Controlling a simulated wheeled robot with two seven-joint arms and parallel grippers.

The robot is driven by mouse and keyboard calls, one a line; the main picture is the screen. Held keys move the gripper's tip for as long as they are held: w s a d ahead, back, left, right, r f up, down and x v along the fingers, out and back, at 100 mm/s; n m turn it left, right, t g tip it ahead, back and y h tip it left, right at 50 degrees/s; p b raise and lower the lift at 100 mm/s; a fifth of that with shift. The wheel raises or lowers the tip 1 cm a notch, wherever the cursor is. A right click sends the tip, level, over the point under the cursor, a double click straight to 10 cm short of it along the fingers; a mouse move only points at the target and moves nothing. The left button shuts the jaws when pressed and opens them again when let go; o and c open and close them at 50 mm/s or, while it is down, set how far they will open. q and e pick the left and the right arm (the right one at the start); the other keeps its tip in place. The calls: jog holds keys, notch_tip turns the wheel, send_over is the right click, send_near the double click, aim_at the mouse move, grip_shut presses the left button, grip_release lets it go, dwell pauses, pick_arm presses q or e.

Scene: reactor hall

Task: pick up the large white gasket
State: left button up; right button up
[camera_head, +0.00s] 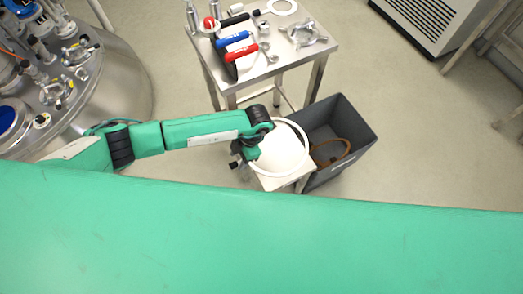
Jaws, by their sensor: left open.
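The large white gasket (305,138) appears as a pale ring along the edge of a round white surface on a small white stand (290,181). Part of its left side is hidden by my left arm. My left gripper (244,163) is open at the left edge of the stand, beside the ring's left side. I cannot tell whether its fingers touch the ring. My right gripper is not in view.
A dark grey bin (345,120) with a brown ring (335,152) inside stands right of the stand. A steel table (290,62) behind holds tools, a smaller white ring (281,7) and a metal clamp (305,33). A steel vessel (110,85) stands left.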

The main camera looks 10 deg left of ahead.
pick_arm(q)
jog(key=shift+x, duration=0.85)
grip_shut()
jog(key=shift+r, duration=0.1)
